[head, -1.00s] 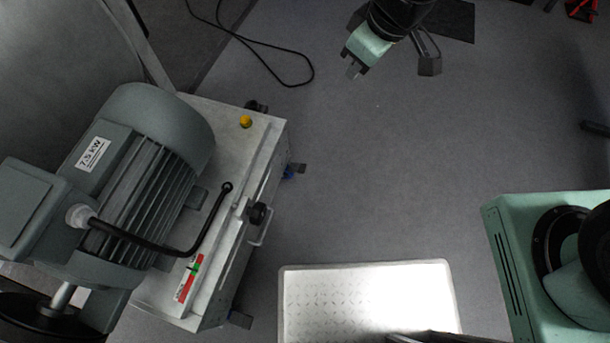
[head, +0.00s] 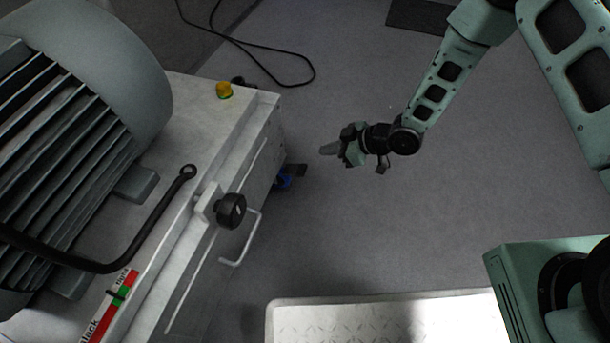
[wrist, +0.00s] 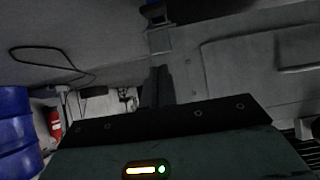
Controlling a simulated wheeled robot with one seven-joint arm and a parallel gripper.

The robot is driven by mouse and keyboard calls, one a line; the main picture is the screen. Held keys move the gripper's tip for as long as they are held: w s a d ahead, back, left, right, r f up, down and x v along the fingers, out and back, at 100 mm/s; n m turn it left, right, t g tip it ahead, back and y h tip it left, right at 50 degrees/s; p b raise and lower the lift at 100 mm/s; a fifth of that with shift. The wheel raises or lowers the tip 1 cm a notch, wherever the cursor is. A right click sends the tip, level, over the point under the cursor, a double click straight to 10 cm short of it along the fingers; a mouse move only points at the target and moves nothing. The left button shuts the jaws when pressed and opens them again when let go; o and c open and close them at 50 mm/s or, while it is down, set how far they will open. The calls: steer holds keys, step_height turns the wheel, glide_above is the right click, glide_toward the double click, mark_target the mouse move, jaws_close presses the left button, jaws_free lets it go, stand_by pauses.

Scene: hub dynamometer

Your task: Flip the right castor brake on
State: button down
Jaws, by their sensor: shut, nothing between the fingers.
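The grey motor trolley (head: 180,86) stands on the left in the head view. A castor with a blue wheel (head: 283,182) shows under its right side, with a dark brake pedal (head: 297,170) sticking out to the right. The tilt of the pedal is too small to tell. My gripper (head: 329,148) is shut and empty, low over the floor, pointing left. It is a short way right of the pedal and apart from it. In the wrist view, my shut fingers (wrist: 160,86) point up the picture towards a dark part near the top edge, which I cannot clearly identify.
A white handle (head: 250,238) and a black knob (head: 231,210) stick out from the trolley's side. A pale tray-like platform (head: 385,318) lies at the bottom. A black cable (head: 262,68) lies on the floor behind. Floor between gripper and trolley is clear.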

steer(key=shift+f, duration=0.3)
steer(key=b, duration=0.6)
glide_above(306, 167)
steer(key=a, duration=0.2)
steer(key=f, duration=0.6)
steer(key=shift+s+d+f, duration=0.1)
steer(key=shift+s+d, duration=0.15)
steer(key=shift+s, duration=0.05)
steer(key=shift+d+f+b, duration=0.25)
steer(key=shift+f+b, duration=0.55)
steer(key=shift+f, duration=0.25)
steer(key=shift+s+d+f+b, duration=0.15)
steer(key=shift+d+f+b, duration=0.15)
steer(key=shift+f+b, duration=0.3)
steer(key=shift+f, duration=0.1)
steer(key=shift+s+d+f+y, duration=0.1)
steer(key=shift+d+f+y, duration=0.1)
steer(key=shift+y, duration=0.2)
